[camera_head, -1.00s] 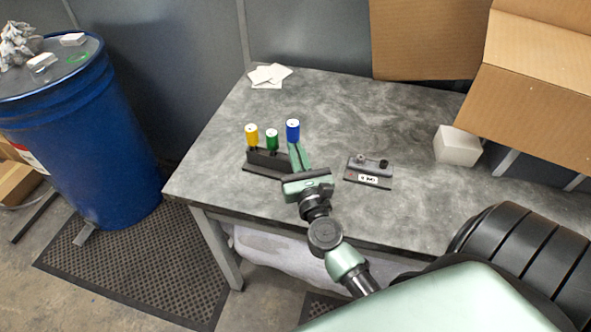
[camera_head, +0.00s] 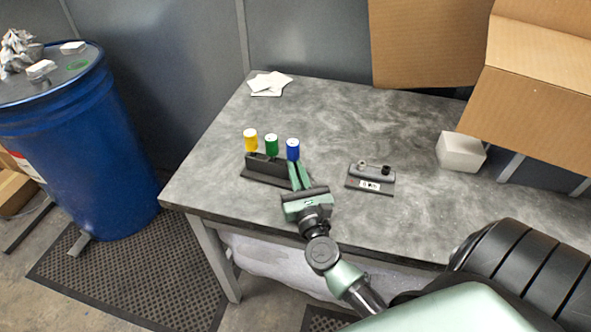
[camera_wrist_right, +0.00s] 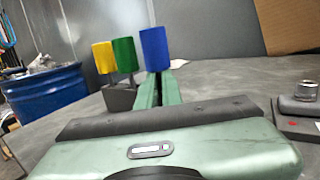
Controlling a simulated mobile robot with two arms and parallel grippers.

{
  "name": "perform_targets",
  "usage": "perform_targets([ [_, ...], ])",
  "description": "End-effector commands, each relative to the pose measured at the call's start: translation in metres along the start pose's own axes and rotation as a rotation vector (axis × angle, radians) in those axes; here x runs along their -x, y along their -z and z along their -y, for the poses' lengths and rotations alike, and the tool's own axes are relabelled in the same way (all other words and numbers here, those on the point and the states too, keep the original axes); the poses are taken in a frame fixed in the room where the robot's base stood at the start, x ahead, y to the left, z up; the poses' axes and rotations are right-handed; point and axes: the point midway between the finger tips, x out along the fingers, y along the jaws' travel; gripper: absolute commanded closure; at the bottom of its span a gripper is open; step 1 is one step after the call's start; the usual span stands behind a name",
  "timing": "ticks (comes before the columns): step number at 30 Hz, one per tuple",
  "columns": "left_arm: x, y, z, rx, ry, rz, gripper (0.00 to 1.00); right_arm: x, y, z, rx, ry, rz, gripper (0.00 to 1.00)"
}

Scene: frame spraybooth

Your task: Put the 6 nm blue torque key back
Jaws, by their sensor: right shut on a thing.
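The blue torque key (camera_head: 293,149) is upright at the right end of the dark key rack (camera_head: 258,176). Its blue cap is about level with the green key (camera_head: 271,144) and the yellow key (camera_head: 250,140), which stand in the rack. My right gripper (camera_head: 296,167) is shut on the blue key just below its cap. In the right wrist view the blue cap (camera_wrist_right: 155,48) rises above the green fingers, which hide its shaft and the slot below. I cannot tell whether the shaft is seated. My left gripper is not in view.
A small dark device with a label (camera_head: 370,180) sits on the grey table (camera_head: 340,115) right of my gripper. A white block (camera_head: 461,152) and cardboard boxes (camera_head: 530,75) are farther right. White cards (camera_head: 269,83) lie at the back. A blue drum (camera_head: 85,150) stands left.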

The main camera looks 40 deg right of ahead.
Motion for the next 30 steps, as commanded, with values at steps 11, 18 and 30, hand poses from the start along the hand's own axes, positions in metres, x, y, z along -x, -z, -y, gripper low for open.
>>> perform_targets([
  [11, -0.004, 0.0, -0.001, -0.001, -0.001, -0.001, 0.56, 0.006, 0.017, -0.001, -0.003, -0.003, -0.029, 0.72],
  [18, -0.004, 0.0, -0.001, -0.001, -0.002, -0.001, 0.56, 0.005, 0.017, 0.001, -0.004, 0.0, -0.028, 0.72],
  [30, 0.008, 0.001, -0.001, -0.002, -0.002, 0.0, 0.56, 0.004, 0.004, 0.002, -0.003, 0.003, -0.027, 0.72],
])
